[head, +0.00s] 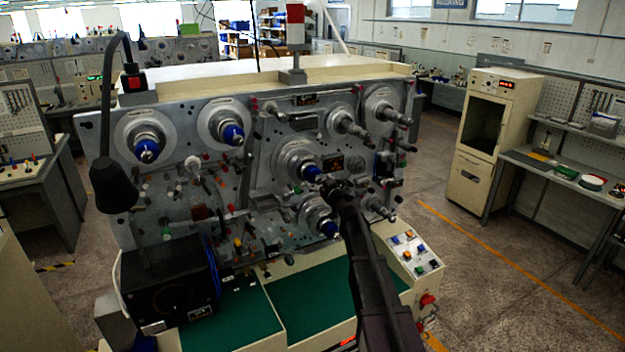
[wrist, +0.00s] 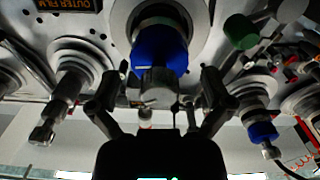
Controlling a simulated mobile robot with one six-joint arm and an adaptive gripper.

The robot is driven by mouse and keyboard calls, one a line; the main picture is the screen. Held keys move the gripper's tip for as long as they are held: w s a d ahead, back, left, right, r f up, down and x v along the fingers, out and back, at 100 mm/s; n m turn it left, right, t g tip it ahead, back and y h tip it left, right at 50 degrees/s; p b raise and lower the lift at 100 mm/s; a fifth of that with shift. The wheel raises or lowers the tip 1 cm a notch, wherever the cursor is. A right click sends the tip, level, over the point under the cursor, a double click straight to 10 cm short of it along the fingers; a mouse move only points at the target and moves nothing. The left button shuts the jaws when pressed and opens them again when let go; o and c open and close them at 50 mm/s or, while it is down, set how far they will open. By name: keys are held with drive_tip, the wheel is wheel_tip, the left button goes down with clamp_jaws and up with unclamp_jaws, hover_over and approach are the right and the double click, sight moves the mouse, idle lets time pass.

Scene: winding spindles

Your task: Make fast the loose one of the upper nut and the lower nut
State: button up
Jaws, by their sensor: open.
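The upper nut (head: 311,172) is blue and sits on a spindle in the middle of the machine's panel. In the wrist view, which looks upside down, it is the large blue nut (wrist: 160,52) at the centre. The lower nut (head: 328,229), also blue, sits on the spindle below and slightly right; I do not make it out in the wrist view. My gripper (wrist: 160,88) is open, its fingers on either side of the upper spindle's silver end, just in front of the upper nut. I see no clear contact. Neither nut's looseness can be told.
Other blue-nutted spindles stand at the upper left (head: 147,150) and (head: 232,134). Bare spindles (head: 345,122) stand to the upper right. A dark lamp (head: 113,185) hangs at the left. A button panel (head: 415,252) lies at the lower right. Knobs and rollers crowd the panel.

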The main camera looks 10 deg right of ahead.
drive_tip(key=shift+x, duration=1.4)
